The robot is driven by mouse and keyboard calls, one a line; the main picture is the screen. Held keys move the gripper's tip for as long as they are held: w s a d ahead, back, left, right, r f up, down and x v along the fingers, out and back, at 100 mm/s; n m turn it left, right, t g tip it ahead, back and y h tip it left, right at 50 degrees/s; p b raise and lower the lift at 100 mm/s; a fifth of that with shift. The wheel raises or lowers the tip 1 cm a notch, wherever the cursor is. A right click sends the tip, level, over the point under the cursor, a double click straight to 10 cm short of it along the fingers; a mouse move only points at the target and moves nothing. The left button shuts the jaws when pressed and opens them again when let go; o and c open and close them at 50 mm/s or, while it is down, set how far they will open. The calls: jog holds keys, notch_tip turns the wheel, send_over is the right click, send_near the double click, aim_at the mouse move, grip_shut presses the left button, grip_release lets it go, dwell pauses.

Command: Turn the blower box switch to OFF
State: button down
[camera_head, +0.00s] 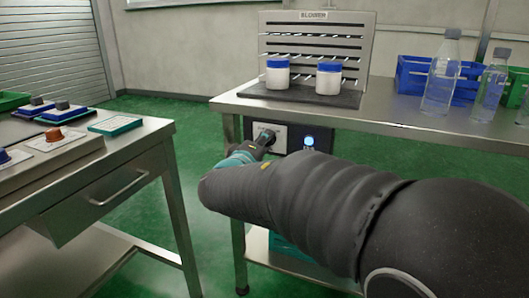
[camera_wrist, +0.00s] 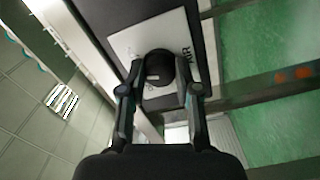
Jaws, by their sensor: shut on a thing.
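The blower box (camera_head: 319,139) is a dark box under the front edge of the steel table, with a white switch plate and a blue light (camera_head: 309,141). The black round switch knob (camera_wrist: 159,66) sits on the white plate (camera_wrist: 124,43) in the wrist view, with part of the word "AIR" beside it. My gripper (camera_wrist: 158,92) has one finger on each side of the knob and is shut on it. In the head view my gripper (camera_head: 262,140) reaches the plate and partly hides the knob. I cannot read the switch setting.
On the steel table (camera_head: 400,125) stand a slatted blower panel (camera_head: 318,45), two white jars with blue lids (camera_head: 328,78), a blue crate (camera_head: 415,78) and clear bottles (camera_head: 441,75). A second bench (camera_head: 150,135) with button boxes stands at the left. Green floor lies between.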

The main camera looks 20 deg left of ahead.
jog(key=n, duration=1.2)
jog(key=shift+b, duration=0.4)
jog(key=shift+n, duration=0.4)
jog(key=c, duration=0.8)
grip_release()
jog(key=shift+s, duration=0.1)
jog(key=s+a, duration=0.1)
jog(key=s, duration=1)
jog(key=shift+s, duration=0.4)
